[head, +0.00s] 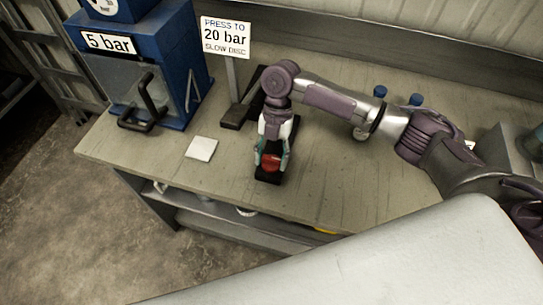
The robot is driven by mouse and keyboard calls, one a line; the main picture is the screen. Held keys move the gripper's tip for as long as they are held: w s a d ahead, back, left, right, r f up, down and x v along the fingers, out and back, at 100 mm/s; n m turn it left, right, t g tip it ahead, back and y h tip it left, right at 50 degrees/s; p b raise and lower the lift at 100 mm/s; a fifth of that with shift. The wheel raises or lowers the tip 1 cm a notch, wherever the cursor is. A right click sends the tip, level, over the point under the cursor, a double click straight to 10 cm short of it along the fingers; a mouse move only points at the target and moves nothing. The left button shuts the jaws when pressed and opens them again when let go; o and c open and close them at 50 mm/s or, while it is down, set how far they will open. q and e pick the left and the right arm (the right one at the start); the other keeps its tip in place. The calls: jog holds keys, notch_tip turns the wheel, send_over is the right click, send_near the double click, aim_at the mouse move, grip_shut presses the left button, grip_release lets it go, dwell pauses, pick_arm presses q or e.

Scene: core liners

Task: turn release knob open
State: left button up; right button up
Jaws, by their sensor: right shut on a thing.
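A red knob (270,162) sits on a dark base (268,178) near the front edge of the bench. My right gripper (271,158) points down over it, its fingers shut around the red knob from both sides. The gripper hides part of the knob and the base under it. How far the knob is turned cannot be told. My left gripper is not in view.
A blue press (180,60) with a black handle (146,103) stands at the bench's left end, beside a sign (226,37) reading 20 bar. A white square (201,148) lies on the bench (330,185). Blue-topped items (380,91) stand behind my right arm.

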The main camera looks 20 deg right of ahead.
jog(key=o, duration=1.2)
jog(key=shift+c, duration=0.2)
